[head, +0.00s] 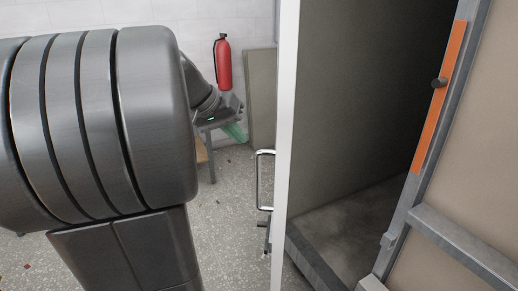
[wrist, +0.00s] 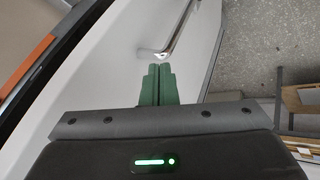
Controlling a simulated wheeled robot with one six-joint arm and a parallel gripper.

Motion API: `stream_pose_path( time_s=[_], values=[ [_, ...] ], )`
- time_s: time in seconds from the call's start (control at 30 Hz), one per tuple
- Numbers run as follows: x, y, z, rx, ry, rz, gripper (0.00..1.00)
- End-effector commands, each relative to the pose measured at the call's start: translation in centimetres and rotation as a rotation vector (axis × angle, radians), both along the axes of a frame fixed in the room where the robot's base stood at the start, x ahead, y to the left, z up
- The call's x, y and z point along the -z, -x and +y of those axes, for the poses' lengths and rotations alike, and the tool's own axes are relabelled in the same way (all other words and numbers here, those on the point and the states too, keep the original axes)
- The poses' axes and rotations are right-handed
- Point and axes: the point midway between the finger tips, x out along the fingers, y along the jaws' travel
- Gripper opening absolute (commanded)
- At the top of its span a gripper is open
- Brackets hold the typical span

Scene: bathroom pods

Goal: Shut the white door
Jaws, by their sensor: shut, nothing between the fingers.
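The white door (head: 287,120) stands open and shows nearly edge-on in the head view. The dark pod interior shows to its right. A silver bar handle (head: 262,180) sticks out on its left side. In the wrist view the door's white face (wrist: 120,65) lies behind my fingers, and the handle (wrist: 180,30) rises just beyond the fingertips. My gripper (head: 237,133) is left of the door in the head view. Its green fingers (wrist: 158,72) are pressed together and empty in the wrist view. I cannot tell whether they touch the door.
The pod frame carries an orange strip (head: 443,95) with a dark knob at the right. A raised sill (head: 312,262) edges the pod floor. A red fire extinguisher (head: 223,63) hangs on the back wall. A wooden piece of furniture (wrist: 300,100) stands at the wrist view's right. Speckled floor (head: 228,225) is open left of the door.

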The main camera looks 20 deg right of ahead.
Motion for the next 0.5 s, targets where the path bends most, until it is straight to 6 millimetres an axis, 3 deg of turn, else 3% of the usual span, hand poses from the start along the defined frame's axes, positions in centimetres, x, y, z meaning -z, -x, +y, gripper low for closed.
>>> stream_pose_path(
  time_s=[0.03, 0.3, 0.5],
  values=[
    [1.2, 0.0, -0.8, 0.004, 0.000, 0.005, 0.00],
    [5.6, -0.5, -4.2, 0.004, -0.001, 0.004, 0.00],
    [5.1, 0.8, -6.4, 0.003, 0.000, -0.001, 0.00]
  ],
)
